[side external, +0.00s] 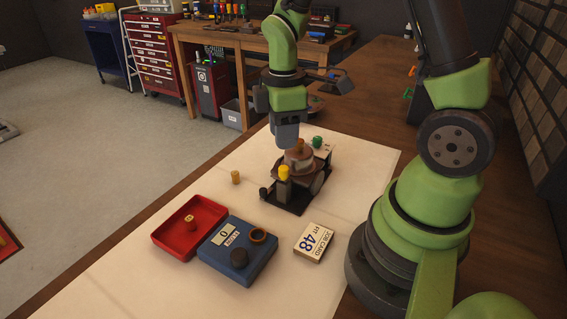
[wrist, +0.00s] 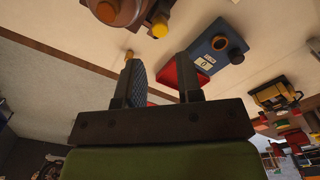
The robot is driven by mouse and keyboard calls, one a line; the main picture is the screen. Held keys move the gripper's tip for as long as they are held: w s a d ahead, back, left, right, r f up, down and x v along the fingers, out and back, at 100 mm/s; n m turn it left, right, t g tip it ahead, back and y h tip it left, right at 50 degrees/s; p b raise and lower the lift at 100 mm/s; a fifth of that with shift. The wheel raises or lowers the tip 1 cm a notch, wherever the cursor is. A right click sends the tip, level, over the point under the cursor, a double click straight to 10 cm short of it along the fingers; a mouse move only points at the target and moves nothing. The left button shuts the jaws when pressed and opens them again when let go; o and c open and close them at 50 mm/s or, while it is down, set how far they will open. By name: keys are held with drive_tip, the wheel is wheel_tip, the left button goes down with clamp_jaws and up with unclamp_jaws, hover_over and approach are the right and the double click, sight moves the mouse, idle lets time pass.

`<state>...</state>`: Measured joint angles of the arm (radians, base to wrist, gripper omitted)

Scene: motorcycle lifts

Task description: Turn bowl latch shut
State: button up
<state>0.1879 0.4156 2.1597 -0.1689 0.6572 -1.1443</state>
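The fixture (side external: 311,183) stands on a dark base plate on the pale mat in the side view. It carries a brown round bowl-like body (side external: 298,160) with a tan knob on top, a yellow-capped post (side external: 284,173) in front and a green knob (side external: 317,142) behind. I cannot tell for certain which part is the latch. My gripper (side external: 287,140) points down just above and behind the round body. In the wrist view my gripper (wrist: 161,75) is open with nothing between its fingers. The round body (wrist: 122,10) and yellow cap (wrist: 160,28) show at the top edge there.
A red tray (side external: 172,243) with a small yellow part and a blue block (side external: 240,270) with a dark knob and a ring lie in front. A small tan peg (side external: 235,177) stands left of the fixture. A job card box (side external: 313,242) lies to the right.

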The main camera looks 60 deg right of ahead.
sight(283, 168)
wheel_tip(283, 168, down, 8)
drive_tip(key=shift+r, duration=0.25)
drive_tip(key=shift+c, duration=0.4)
clamp_jaws()
